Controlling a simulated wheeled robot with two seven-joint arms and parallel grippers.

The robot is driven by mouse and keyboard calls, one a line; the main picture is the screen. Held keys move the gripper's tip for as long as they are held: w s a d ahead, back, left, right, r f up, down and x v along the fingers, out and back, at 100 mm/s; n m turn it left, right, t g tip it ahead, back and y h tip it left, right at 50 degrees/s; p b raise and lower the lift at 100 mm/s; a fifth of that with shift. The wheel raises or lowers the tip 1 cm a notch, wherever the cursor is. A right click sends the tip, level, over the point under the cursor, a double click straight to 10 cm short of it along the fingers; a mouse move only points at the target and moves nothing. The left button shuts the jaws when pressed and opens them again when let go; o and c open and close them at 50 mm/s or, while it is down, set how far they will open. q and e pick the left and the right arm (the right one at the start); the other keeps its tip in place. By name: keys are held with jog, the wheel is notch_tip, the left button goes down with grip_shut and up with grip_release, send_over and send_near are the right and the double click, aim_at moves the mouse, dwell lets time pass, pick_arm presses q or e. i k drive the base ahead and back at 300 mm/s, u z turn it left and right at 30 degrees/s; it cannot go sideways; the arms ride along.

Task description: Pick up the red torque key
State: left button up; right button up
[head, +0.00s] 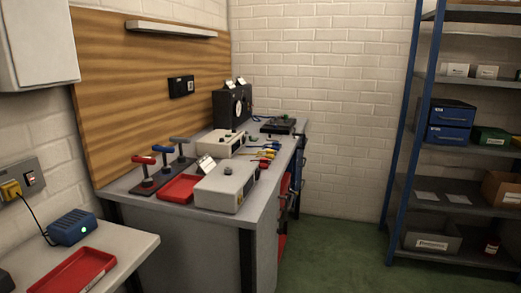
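A red-handled T-shaped key (144,160) stands upright in a dark rack (150,186) on the grey workbench (122,195), near its left end. A blue-handled key (163,149) and a grey-handled key (180,140) stand behind it in the same rack, in a row running back to the right. The red key is the nearest of the three. Neither of my grippers is in the head view.
Beside the rack lie a red tray (180,188) and a grey instrument box (226,186). A nearer table (125,248) holds another red tray (73,275) and a blue box (72,228). Blue-framed shelving (402,115) stands right. Green floor (335,255) between is clear.

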aim_at(147, 182)
jog(key=z, duration=0.2)
jog(key=i, duration=1.35)
jog(key=u, duration=0.15)
